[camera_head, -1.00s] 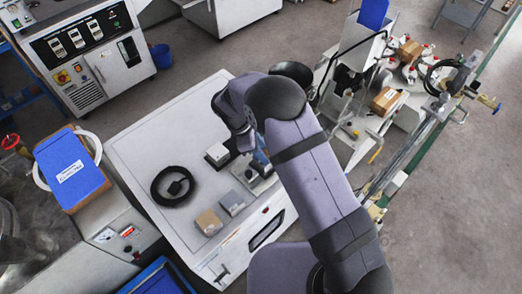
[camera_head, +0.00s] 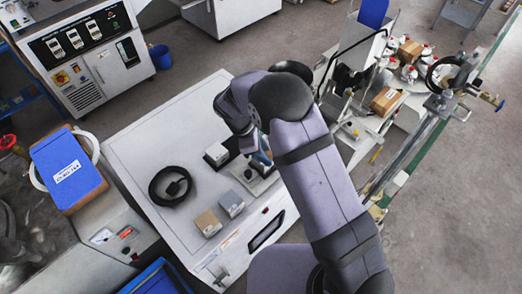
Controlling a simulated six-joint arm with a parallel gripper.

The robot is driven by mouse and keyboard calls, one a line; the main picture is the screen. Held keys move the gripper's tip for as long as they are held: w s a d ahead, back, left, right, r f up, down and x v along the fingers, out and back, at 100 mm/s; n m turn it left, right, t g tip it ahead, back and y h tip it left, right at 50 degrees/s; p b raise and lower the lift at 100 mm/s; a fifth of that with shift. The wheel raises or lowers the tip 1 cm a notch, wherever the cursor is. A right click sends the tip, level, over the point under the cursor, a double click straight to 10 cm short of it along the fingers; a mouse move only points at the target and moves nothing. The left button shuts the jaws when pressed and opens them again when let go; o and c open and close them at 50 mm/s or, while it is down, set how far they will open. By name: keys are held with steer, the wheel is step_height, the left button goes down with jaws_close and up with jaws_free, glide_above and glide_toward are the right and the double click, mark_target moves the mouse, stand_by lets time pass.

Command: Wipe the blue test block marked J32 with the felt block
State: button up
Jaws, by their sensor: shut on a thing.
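My gripper (camera_head: 258,150) is low over the white bench top (camera_head: 150,145), largely hidden behind my wrist and forearm. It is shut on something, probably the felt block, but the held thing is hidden. A small blue piece (camera_head: 263,158) shows right by the gripper. It may be the blue test block; no J32 marking can be read. A grey block (camera_head: 248,174) sits just below it on a flat grey plate (camera_head: 266,184). I cannot tell whether the gripper touches either.
A white-topped block (camera_head: 216,153) stands near a dark pad. A grey block (camera_head: 231,204) and a tan block (camera_head: 207,223) stand towards the front edge. The bench's back left is clear.

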steer(key=shift+w+a, duration=0.9)
steer(key=shift+a, duration=0.05)
steer(key=shift+r+p, duration=0.1)
steer(key=shift+p, duration=0.2)
steer(key=shift+s+d+p, duration=0.55)
steer(key=shift+s+d, duration=0.5)
steer(key=shift+w+a, duration=1.1)
steer(key=shift+s+d+p, duration=0.6)
steer(key=shift+s+d, duration=0.45)
steer(key=shift+d, duration=0.05)
steer(key=shift+s+d+r+p, duration=0.1)
steer(key=shift+r+p, duration=0.15)
steer(key=shift+p, duration=0.1)
steer(key=shift+r+p, duration=0.35)
steer(key=shift+r, duration=0.55)
steer(key=shift+r+p, duration=2.3)
steer(key=shift+r, duration=0.55)
